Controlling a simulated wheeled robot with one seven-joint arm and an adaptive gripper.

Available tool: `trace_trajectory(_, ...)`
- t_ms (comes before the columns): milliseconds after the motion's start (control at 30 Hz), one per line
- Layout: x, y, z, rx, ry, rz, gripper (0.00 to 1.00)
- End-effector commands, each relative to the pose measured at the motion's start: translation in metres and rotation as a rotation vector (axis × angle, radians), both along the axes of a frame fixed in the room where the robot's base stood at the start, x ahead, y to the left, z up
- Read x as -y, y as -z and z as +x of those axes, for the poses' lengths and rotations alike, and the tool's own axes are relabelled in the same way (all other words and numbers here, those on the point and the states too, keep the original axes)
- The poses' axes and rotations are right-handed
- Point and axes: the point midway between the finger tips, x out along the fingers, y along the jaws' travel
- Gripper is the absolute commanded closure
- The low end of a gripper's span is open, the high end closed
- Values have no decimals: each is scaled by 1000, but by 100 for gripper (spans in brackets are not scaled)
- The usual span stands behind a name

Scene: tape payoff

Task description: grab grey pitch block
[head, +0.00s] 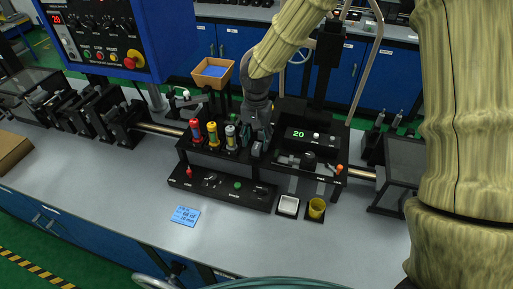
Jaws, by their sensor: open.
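My gripper (256,136) points down over the middle of the black fixture (225,165), with its fingers apart. A small grey block (256,150), which looks like the grey pitch block, shows right at the fingertips. The fingers and the dark fixture partly hide it, and I cannot tell whether they touch it.
A display reading 20 (299,134) is right of the gripper. A blue note (185,216) lies on the clear grey bench (110,190). An orange bin (213,72) stands behind.

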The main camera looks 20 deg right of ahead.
Motion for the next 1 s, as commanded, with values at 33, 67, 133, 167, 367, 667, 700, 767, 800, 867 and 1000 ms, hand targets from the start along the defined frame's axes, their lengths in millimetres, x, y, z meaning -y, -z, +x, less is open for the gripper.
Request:
trace_trajectory(33,0,2,-1,-4,0,0,50)
trace_trajectory(67,0,5,-1,-4,0,0,50)
trace_trajectory(133,0,13,-2,-2,0,0,50)
trace_trajectory(167,1,16,-1,-2,-1,0,50)
trace_trajectory(367,1,29,-1,1,-1,-1,50)
trace_trajectory(667,1,32,-1,1,0,0,50)
trace_trajectory(700,1,32,-1,1,-1,0,57)
trace_trajectory(767,0,32,-1,1,-1,-1,68)
trace_trajectory(800,0,32,-1,1,-1,-1,76)
trace_trajectory(867,0,32,-1,1,-1,-1,86)
trace_trajectory(1000,0,31,-1,1,-1,0,100)
